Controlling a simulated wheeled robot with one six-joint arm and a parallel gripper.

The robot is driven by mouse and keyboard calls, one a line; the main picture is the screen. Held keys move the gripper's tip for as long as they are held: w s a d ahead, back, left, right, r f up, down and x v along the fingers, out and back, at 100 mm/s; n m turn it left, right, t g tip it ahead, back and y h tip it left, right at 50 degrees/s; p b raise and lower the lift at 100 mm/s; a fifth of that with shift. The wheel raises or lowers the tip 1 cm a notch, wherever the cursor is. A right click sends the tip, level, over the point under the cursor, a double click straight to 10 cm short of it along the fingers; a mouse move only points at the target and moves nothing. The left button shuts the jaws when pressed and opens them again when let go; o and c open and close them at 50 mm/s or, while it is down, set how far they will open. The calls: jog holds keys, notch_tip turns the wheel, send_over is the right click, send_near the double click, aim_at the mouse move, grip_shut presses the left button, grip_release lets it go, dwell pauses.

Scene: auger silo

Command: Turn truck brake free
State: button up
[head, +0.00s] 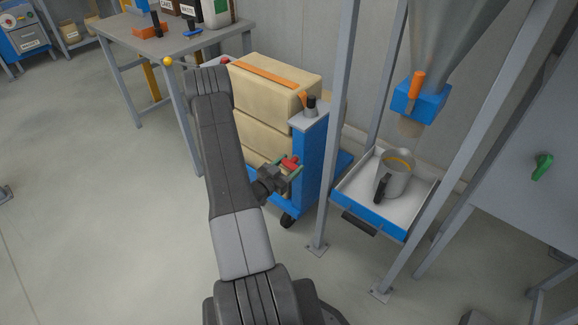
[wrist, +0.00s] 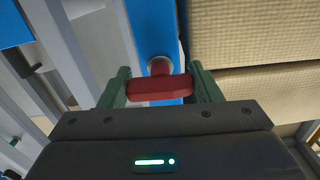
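In the wrist view the red brake handle (wrist: 160,88) lies crosswise in front of a round grey hub. My gripper (head: 286,171) reaches it from the front. In the wrist view the green fingers of my gripper (wrist: 160,90) sit at the two ends of the handle, seemingly touching both.
A tray (head: 362,212) with a metal jug (head: 396,174) stands to the right, under a hopper with a blue outlet (head: 420,102). Grey frame legs (head: 343,110) rise close to the right of the truck. A workbench (head: 170,42) is behind left.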

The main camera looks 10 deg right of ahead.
jog(key=shift+f+n+b, duration=0.1)
jog(key=shift+n+b, duration=0.2)
jog(key=shift+c, duration=0.5)
jog(key=o, duration=1)
jog(key=p+v, duration=0.1)
jog(key=v, duration=1.3)
jog(key=shift+d, duration=0.15)
